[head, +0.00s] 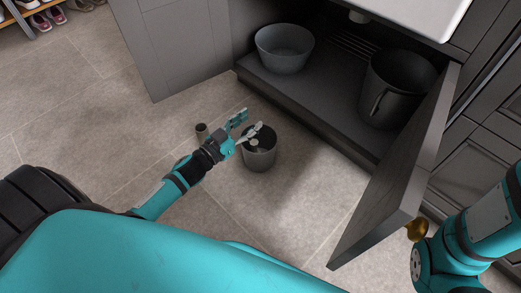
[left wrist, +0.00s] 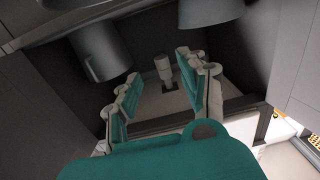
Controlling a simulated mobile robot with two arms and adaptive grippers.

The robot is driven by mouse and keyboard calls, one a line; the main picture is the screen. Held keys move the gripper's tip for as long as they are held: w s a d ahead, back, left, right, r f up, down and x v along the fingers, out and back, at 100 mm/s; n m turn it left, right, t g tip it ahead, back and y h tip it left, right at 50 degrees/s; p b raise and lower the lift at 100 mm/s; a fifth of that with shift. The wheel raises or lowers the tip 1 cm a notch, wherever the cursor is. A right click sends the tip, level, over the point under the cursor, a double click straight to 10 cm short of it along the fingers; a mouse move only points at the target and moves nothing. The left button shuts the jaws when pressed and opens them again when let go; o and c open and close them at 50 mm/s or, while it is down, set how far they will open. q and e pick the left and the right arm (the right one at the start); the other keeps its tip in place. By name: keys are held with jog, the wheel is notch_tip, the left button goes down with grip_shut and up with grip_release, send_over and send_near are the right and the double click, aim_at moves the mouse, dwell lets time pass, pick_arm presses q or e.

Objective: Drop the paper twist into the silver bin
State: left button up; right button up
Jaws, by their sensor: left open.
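The silver bin (head: 260,163) stands upright on the floor in the head view, in front of the open cabinet. My left gripper (head: 252,119) is over the bin's far rim, with its two fingers apart and nothing seen between them. A small pale thing (head: 254,143) shows at the bin's mouth just below the fingers. It may be the paper twist, but it is too small to tell, and I cannot tell how deep it sits. In the left wrist view the same gripper (left wrist: 160,78) is open. My right gripper is out of view.
A grey tub (head: 284,50) and a dark pot (head: 395,90) sit on the cabinet shelf (head: 325,108). An open cabinet door (head: 405,180) juts out at right.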

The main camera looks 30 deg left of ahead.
pick_arm(q)
jog(key=v, duration=1)
jog(key=shift+s, duration=0.1)
